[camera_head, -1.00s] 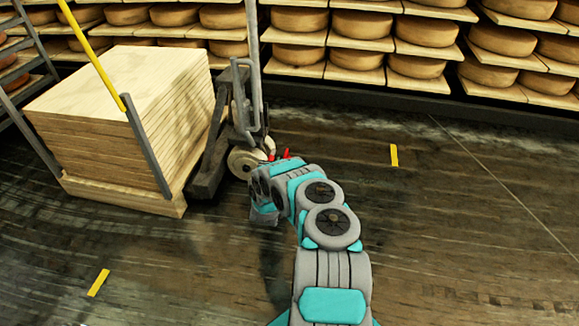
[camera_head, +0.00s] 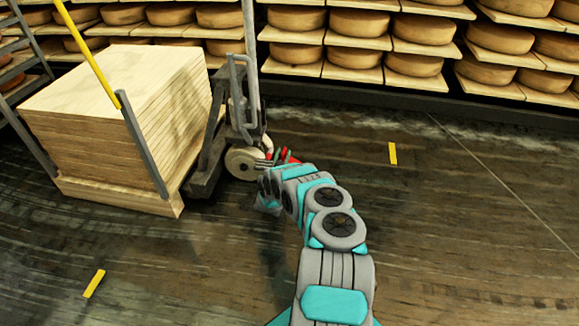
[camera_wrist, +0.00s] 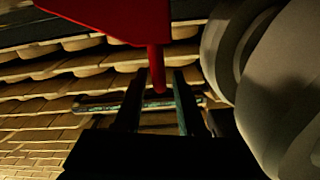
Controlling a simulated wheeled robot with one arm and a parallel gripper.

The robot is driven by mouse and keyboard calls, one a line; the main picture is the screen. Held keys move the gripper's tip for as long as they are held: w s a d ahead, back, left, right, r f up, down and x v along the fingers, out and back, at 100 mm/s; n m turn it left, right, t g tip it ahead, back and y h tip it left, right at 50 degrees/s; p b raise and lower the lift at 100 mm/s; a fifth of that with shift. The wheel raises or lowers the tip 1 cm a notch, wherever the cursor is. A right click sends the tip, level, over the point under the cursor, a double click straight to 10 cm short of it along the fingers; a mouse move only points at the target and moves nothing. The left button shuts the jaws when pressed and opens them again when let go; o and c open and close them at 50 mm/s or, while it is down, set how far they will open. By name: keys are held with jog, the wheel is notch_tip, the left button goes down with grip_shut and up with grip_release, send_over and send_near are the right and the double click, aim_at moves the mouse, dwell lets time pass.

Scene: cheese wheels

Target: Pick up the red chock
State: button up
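The red chock (camera_wrist: 112,18) fills the upper left of the wrist view. A thin red rod (camera_wrist: 157,62) hangs from it, with its end between the two dark fingers of my gripper (camera_wrist: 158,76). The fingers are open, with a gap visible on each side of the rod. In the head view the red chock (camera_head: 286,155) shows only as a small red patch beside the cart's wheel. My arm hides the rest of it and most of my gripper.
A pale wheel (camera_wrist: 285,75) is close on the right in the wrist view. In the head view, the wheel (camera_head: 243,163) belongs to a cart beside a stack of boards (camera_head: 110,130). Cheese shelves line the back.

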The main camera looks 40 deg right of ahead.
grip_shut()
dwell(1.1)
